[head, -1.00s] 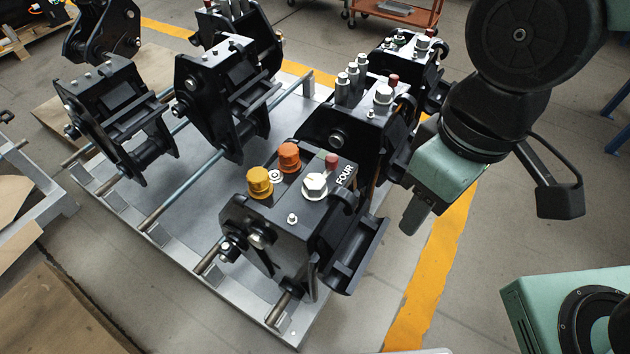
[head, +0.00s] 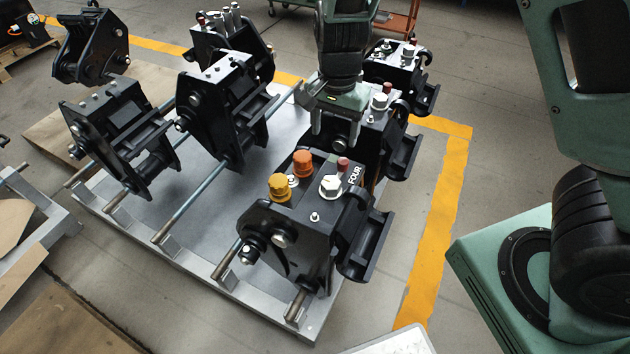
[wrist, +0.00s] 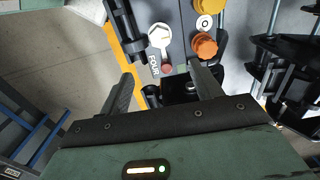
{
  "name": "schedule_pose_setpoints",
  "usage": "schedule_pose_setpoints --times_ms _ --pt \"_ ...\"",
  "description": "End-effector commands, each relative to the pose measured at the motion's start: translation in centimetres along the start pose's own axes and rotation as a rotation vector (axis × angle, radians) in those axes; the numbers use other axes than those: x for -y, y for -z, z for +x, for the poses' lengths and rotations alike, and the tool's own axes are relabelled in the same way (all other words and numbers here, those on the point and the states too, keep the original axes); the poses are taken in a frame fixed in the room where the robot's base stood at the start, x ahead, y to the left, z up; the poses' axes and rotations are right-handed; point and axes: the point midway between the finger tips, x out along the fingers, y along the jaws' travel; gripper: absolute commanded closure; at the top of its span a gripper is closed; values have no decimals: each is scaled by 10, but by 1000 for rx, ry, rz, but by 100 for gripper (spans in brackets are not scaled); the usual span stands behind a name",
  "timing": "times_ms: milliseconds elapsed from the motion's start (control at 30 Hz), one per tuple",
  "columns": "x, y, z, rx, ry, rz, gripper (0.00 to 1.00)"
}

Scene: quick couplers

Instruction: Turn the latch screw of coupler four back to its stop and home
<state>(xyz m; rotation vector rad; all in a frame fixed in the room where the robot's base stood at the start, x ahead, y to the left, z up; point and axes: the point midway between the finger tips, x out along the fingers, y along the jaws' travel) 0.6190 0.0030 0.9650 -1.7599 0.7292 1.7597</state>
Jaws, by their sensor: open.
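Coupler four (head: 300,225) is a black coupler at the front of the rack, with the white word FOUR on its top. Its latch screw appears to be the white hex head (head: 330,186), beside a small red cap (head: 343,164), an orange cap (head: 302,163) and a yellow cap (head: 280,187). In the wrist view the hex head (wrist: 160,36) lies ahead of the fingertips, with a pointer mark on it. My gripper (head: 329,126) is open and empty, above the coupler behind coupler four. Its two fingers (wrist: 162,78) are spread apart and touch nothing on coupler four.
The grey rack (head: 190,255) carries several other black couplers on rods. The coupler behind (head: 375,125) stands close beneath my gripper. A yellow floor line (head: 440,220) and open floor lie to the right. My base fills the lower right.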

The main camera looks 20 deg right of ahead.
Motion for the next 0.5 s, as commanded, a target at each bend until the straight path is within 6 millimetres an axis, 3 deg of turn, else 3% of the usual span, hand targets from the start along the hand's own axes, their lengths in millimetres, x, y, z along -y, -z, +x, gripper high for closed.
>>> schedule_pose_setpoints --times_ms 167,500 --pt "-1 1 21 0 -3 6 36" --pt "-2 1 92 1 -5 4 36"
